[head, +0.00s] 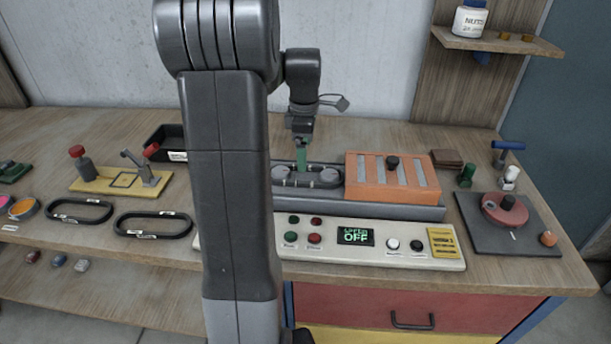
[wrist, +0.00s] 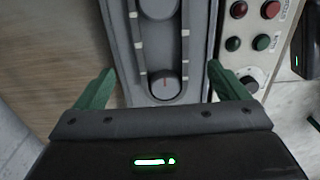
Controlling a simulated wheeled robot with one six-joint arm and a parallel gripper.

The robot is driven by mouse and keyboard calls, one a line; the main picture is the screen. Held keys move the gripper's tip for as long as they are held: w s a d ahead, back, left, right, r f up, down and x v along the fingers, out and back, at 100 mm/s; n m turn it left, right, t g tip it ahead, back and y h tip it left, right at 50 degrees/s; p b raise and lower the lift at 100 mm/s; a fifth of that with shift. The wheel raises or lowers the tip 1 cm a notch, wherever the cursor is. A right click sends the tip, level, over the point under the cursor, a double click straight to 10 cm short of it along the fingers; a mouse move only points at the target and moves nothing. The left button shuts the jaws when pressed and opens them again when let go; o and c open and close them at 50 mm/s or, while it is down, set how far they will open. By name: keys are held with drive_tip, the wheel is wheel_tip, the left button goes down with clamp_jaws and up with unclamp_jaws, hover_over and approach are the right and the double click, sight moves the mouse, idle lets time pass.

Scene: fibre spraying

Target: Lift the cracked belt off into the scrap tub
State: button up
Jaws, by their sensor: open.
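The dark belt (head: 308,186) is looped around two grey pulleys on the grey drive unit beside the orange cover. In the wrist view the belt (wrist: 139,48) runs as two dark strands with pale marks, past a round pulley (wrist: 165,87); I cannot make out a crack. My gripper (head: 302,165) is above the belt unit, with green fingers pointing down. In the wrist view my gripper (wrist: 162,70) is open and empty, its fingers wide apart on either side of the unit. A black tub (head: 168,138) with a white label stands at the back left, partly behind my arm.
Two more black belts (head: 80,211) (head: 153,225) lie on the bench at left. A yellow fixture (head: 90,182) stands behind them. The orange slotted cover (head: 372,180) is just right of the belt. The control panel (head: 378,251) in front reads OFF.

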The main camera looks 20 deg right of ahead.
sight(305, 178)
drive_tip(key=f, duration=0.6)
drive_tip(key=shift+s+f+p, duration=0.2)
drive_tip(key=shift+f+p, duration=0.1)
drive_tip(key=c, duration=1.1)
